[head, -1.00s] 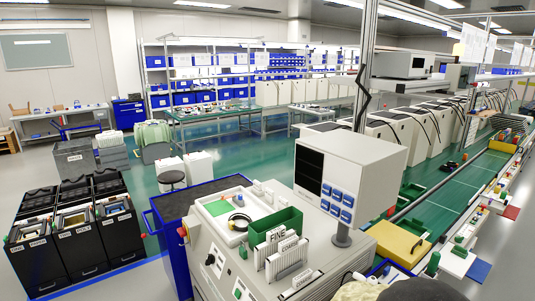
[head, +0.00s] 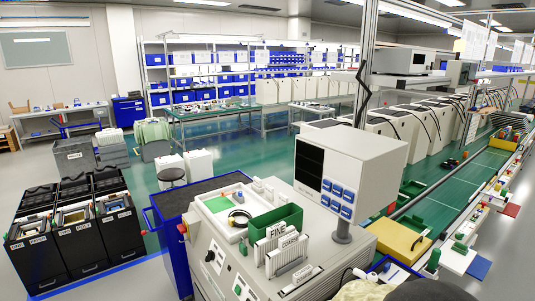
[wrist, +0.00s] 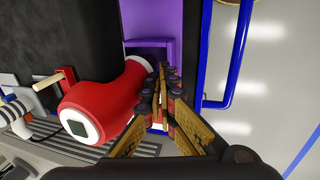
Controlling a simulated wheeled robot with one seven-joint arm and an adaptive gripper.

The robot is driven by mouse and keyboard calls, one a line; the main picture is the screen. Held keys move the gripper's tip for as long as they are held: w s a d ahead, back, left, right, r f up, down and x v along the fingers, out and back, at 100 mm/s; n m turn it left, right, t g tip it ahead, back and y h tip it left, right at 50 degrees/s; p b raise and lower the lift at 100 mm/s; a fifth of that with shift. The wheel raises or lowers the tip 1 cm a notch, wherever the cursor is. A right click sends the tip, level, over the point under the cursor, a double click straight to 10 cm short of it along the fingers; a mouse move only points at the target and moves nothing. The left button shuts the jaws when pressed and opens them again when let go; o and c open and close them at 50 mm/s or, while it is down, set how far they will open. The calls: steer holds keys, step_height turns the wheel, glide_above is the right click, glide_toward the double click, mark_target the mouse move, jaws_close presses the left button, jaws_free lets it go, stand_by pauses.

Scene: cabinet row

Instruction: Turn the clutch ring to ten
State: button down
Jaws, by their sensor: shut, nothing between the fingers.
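In the wrist view a rounded red body (wrist: 100,100), which looks like a power tool, lies left of my gripper. It has a small dark square on its near end and a pale rim at its far right end. I cannot make out a clutch ring or any numbers on it for sure. My gripper (wrist: 165,80) is shut and empty, its fingertips together close beside the red body's right end. I cannot tell whether they touch it. In the head view my gripper does not show.
A purple bracket (wrist: 150,40) stands just beyond the fingertips. A blue rail (wrist: 222,60) runs on the right. A striped grey surface (wrist: 120,148) and small parts lie at the left. In the head view, a grey monitor box (head: 378,165) and green bin (head: 276,222) stand on the bench.

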steer(key=d+p+v, duration=0.1)
steer(key=p+v, duration=0.3)
steer(key=v, duration=0.1)
steer(key=shift+w+a+r, duration=0.15)
steer(key=shift+w+r, duration=0.05)
steer(key=shift+r, duration=0.35)
steer(key=shift+s, duration=0.1)
steer(key=s+d+r+m+t+y+b, duration=0.2)
steer(key=s+r+m+t+b, duration=0.2)
steer(key=s+r, duration=1.3)
step_height(320, 180, up, 4)
steer(key=m+b, duration=0.3)
steer(key=b, duration=0.3)
steer(key=shift+s+d+f, duration=0.25)
steer(key=shift+d, duration=0.15)
